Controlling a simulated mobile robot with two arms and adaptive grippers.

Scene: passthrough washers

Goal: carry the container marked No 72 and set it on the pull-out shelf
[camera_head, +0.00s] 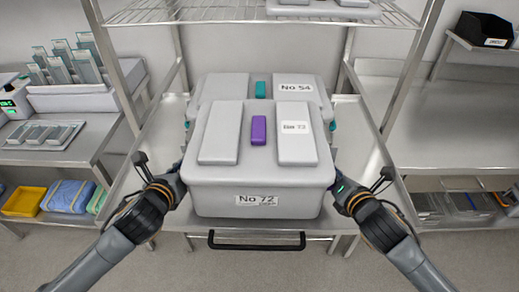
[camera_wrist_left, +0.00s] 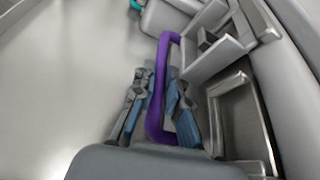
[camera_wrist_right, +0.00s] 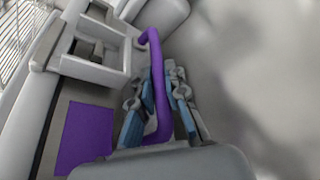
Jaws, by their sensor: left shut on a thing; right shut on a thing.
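The grey container marked No 72 (camera_head: 258,200) is in the middle of the head view, held level, with a purple latch on its lid. It hides part of the shelf and of the container behind it. My left gripper (camera_head: 178,180) is at its left side, shut on a purple handle (camera_wrist_left: 160,90) in the left wrist view. My right gripper (camera_head: 338,188) is at its right side, shut on the other purple handle (camera_wrist_right: 158,85) in the right wrist view. The pull-out shelf (camera_head: 368,165) with the black front handle (camera_head: 257,241) lies beneath; whether the container touches it I cannot tell.
A similar container marked No 54 (camera_head: 296,88), with a teal latch, stands right behind. Metal posts (camera_head: 412,70) rise on both sides, with a wire shelf (camera_head: 215,12) above. Side benches hold a rack (camera_head: 65,65), a yellow bin (camera_head: 24,201) and a black bin (camera_head: 484,29).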

